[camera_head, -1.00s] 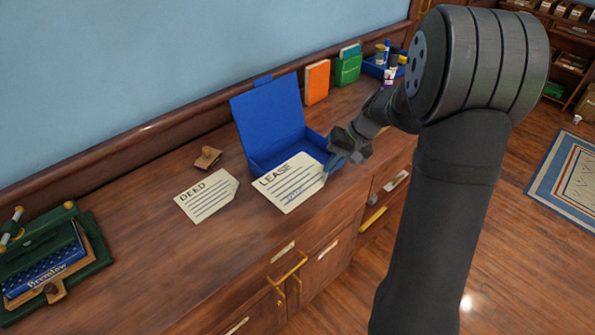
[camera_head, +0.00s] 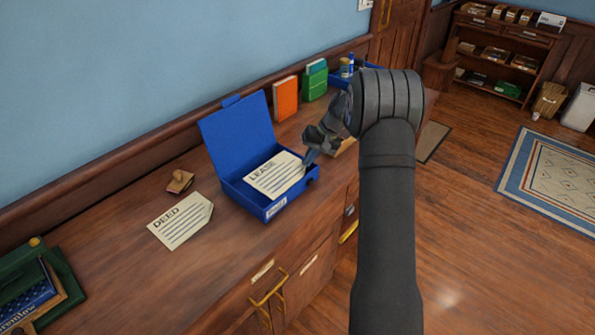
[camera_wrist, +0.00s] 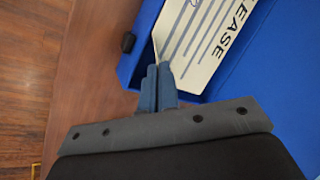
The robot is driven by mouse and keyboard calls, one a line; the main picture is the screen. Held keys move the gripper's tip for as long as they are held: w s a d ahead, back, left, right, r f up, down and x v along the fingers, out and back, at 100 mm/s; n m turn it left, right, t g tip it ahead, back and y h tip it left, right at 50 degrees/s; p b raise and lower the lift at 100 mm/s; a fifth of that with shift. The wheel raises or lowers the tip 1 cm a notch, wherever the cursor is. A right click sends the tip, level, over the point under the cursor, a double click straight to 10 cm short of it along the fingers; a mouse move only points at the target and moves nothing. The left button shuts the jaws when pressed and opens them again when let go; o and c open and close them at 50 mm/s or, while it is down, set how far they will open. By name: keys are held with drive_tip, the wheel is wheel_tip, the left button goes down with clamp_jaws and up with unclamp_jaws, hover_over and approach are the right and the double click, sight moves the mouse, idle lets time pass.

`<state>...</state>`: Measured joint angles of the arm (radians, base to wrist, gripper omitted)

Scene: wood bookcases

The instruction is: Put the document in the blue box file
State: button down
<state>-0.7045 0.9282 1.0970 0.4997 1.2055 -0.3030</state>
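The blue box file (camera_head: 236,190) stands open on the wooden cabinet top, its lid (camera_head: 238,135) raised at the back. A cream sheet marked LEASE (camera_head: 274,176) lies over the box's opening, within its walls. I cannot tell whether it rests on the bottom. In the wrist view the LEASE sheet (camera_wrist: 205,40) shows against the blue interior. My gripper (camera_head: 307,160) is at the box's right end; in the wrist view its fingers (camera_wrist: 158,80) are close together at the sheet's corner and seem shut on it. A second sheet marked DEED (camera_head: 181,221) lies flat left of the box.
A wooden stamp (camera_head: 180,181) lies behind the DEED sheet. An orange book (camera_head: 286,98) and a green box (camera_head: 314,80) stand right of the raised lid. A green stand with a blue book (camera_head: 30,295) is at the far left. The cabinet top in front of the DEED sheet is clear.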

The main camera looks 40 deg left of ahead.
sight(300, 169)
drive_tip(key=a+f, duration=0.1)
drive_tip(key=s+a+f, duration=0.1)
drive_tip(key=a, duration=0.1)
drive_tip(key=shift+f, duration=1.95)
drive_tip(key=c, duration=1.7)
unclamp_jaws()
drive_tip(key=shift+f, duration=0.15)
drive_tip(key=v, duration=1.2)
